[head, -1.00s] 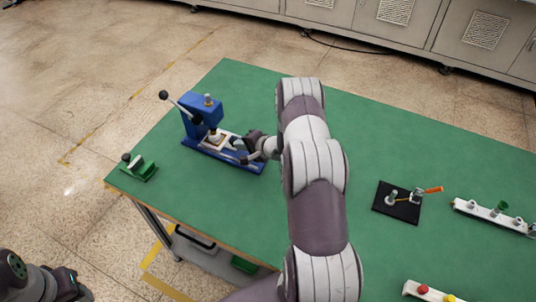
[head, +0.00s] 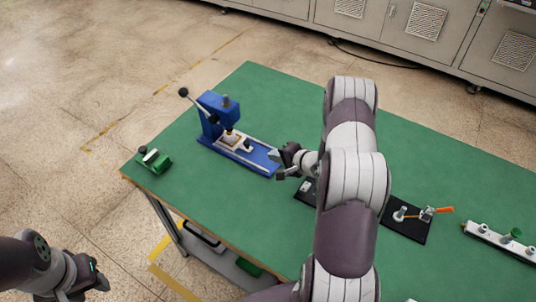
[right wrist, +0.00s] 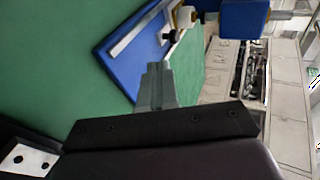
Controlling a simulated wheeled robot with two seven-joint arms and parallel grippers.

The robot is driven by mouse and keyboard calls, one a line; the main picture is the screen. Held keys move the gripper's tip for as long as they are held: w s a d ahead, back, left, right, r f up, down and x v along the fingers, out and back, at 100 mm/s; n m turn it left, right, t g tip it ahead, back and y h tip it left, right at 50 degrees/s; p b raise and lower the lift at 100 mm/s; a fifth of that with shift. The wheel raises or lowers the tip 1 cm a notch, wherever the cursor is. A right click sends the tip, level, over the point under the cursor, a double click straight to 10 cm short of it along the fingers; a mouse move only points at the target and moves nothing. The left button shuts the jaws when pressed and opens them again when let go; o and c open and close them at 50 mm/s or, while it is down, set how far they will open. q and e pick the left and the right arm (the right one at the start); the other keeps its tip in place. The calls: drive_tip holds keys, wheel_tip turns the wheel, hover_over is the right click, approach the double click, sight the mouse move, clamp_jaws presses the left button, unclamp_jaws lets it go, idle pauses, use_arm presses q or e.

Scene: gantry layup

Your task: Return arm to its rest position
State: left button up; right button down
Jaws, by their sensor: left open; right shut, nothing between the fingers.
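My right arm reaches over the green table (head: 265,90) in the head view. Its gripper (head: 278,163) is shut and empty, just beside the right end of the blue press (head: 222,118). The press has a black-knobbed lever and a long blue base. In the right wrist view the grey fingers (right wrist: 157,82) are together with nothing between them, and the press base (right wrist: 128,45) is beyond them. My left gripper (head: 92,282) is open at the lower left, off the table. My right arm hides part of the table.
A small green fixture (head: 155,160) sits near the table's left corner. A black plate with an orange-handled clamp (head: 408,220) and a white rail (head: 500,241) lie to the right. Grey cabinets (head: 400,35) stand behind. The table's back left is clear.

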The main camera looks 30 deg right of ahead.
drive_tip(key=v, duration=0.3)
drive_tip(key=shift+s+d+r, duration=0.1)
drive_tip(key=shift+s+r, duration=0.05)
drive_tip(key=shift+s, duration=0.1)
drive_tip(key=s+a+r+n+g+h, duration=0.3)
drive_tip(key=a+r+n+g+h, duration=0.15)
drive_tip(key=a+r+n, duration=0.35)
drive_tip(key=s+a+r+n+g, duration=0.2)
drive_tip(key=s+a+n+g, duration=0.1)
drive_tip(key=s+a, duration=0.2)
drive_tip(key=s+a+r+n+g+y, duration=0.1)
drive_tip(key=s+a+r+n+g, duration=0.2)
drive_tip(key=s, duration=0.7)
drive_tip(key=shift+a+n, duration=0.5)
drive_tip(key=shift+a, duration=0.65)
